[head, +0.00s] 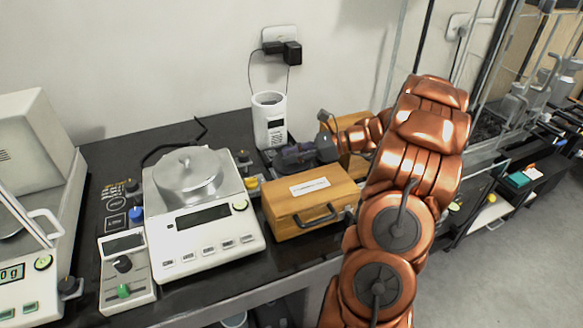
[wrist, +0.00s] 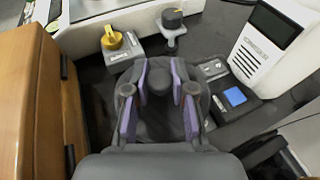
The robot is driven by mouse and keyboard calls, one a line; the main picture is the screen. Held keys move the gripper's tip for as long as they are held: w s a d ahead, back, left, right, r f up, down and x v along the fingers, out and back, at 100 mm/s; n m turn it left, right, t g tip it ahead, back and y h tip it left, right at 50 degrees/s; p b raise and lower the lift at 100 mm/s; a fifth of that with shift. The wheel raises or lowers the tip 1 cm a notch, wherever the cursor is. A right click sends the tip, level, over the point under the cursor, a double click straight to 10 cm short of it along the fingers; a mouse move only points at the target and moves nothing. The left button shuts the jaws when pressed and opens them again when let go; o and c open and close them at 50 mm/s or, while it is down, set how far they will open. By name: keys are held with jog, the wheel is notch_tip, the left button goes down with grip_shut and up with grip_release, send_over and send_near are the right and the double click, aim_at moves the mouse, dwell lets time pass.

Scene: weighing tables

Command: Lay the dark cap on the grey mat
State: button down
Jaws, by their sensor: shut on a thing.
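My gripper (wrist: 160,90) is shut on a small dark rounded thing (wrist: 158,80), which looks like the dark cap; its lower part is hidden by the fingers. The purple finger pads lie on either side of it. In the head view, my gripper (head: 292,155) is low behind the wooden box, and the cap in it cannot be made out. Another dark cap or knob (wrist: 172,18) stands on a grey base beyond the fingers.
The wooden box (head: 310,205) stands close beside my gripper. The balance (head: 205,225) is to the left, with a yellow knob (wrist: 110,38) near it. A white cylinder (head: 268,115) stands behind. A blue square (wrist: 235,97) lies right of the fingers.

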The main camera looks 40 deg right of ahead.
aim_at(294, 166)
jog(key=shift+f, duration=2.05)
jog(key=shift+f, duration=0.15)
jog(key=c, duration=1)
grip_release()
jog(key=shift+s+d+r, duration=0.15)
jog(key=shift+d+r, duration=0.05)
jog(key=shift+d, duration=0.05)
jog(key=v, duration=1.1)
jog(key=shift+s+d+b, duration=0.1)
jog(key=shift+d+b, duration=0.05)
jog(key=shift+b, duration=0.2)
jog(key=shift+r, duration=0.1)
